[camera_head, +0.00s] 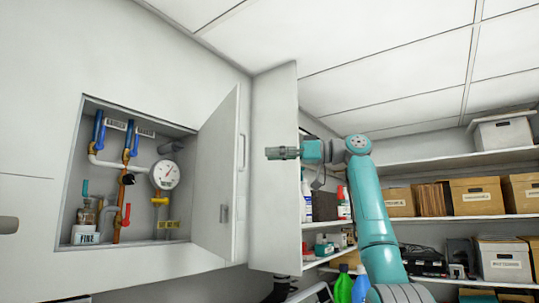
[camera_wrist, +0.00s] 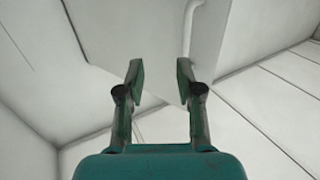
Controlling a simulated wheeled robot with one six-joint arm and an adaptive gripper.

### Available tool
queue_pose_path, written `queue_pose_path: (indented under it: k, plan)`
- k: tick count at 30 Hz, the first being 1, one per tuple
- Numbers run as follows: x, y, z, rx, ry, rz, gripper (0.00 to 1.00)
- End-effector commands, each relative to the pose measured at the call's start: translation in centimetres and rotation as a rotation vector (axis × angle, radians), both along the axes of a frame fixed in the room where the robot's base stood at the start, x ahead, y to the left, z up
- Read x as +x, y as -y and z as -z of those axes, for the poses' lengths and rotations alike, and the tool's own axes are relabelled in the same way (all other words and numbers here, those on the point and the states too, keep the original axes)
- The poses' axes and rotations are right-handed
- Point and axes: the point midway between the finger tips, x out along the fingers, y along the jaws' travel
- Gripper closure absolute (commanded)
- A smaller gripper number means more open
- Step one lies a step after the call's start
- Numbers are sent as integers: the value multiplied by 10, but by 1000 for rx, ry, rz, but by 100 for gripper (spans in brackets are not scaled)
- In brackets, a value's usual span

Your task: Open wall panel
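The wall panel (camera_head: 213,178) stands swung out from the wall on its right side, and the recess behind it is exposed. A thin upright handle (camera_head: 242,152) shows at its right edge, and a small grey latch (camera_head: 224,213) sits lower on it. My gripper (camera_head: 269,153) is to the right of the panel, apart from the handle in the picture, pointing left. In the wrist view, my gripper (camera_wrist: 160,75) has its fingers spread with nothing between them. A pale bar (camera_wrist: 190,25), likely the handle, shows beyond the right finger.
A tall white panel (camera_head: 275,220) stands behind my gripper. Shelves with cardboard boxes (camera_head: 475,195) and bottles (camera_head: 343,287) are at right.

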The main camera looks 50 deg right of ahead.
Motion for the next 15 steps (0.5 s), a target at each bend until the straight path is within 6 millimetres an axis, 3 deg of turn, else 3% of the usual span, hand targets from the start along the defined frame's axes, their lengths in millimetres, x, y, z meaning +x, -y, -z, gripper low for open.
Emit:
queue_pose_path:
  k: [15]
  plan:
    - [-18,26,0,-1,-1,2,64]
